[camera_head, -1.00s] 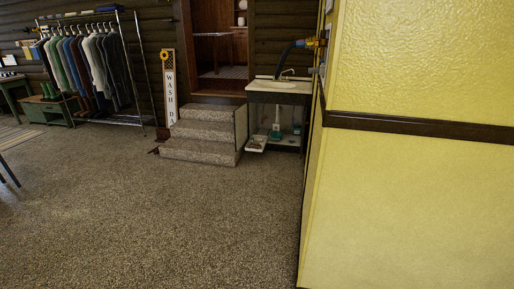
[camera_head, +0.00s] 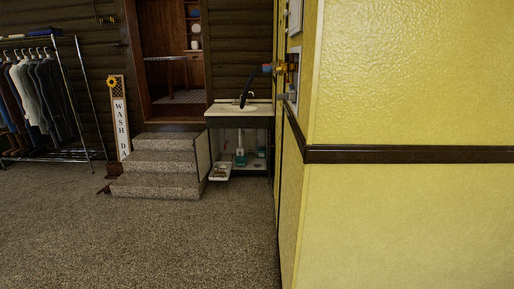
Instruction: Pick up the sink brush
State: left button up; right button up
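A white-topped sink cabinet (camera_head: 238,108) stands against the far wall, right of the steps. On its open lower shelf stands a slim upright item with a teal base (camera_head: 240,157); it may be the sink brush, but it is too small to be sure. A small white tray (camera_head: 219,173) with something in it sticks out low at the cabinet's left front. A dark hose (camera_head: 245,88) comes down over the sink. Neither of my grippers is in view.
A yellow wall (camera_head: 400,220) with a dark rail fills the right side close by. Carpeted steps (camera_head: 158,167) lead to a doorway left of the sink. A clothes rack (camera_head: 78,100) stands at the left. The speckled floor (camera_head: 170,245) ahead is clear.

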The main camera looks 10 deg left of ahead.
aim_at(223, 172)
jog(key=i+j+u, duration=0.55)
jog(key=i+u, duration=0.2)
jog(key=i+j+u, duration=0.1)
jog(key=i+u, duration=0.25)
jog(key=i, duration=0.15)
jog(key=i+l+z, duration=0.1)
jog(key=i+z, duration=0.35)
jog(key=i, duration=0.4)
jog(key=i+j+z, duration=0.2)
jog(key=i+z, duration=0.2)
jog(key=i, duration=0.45)
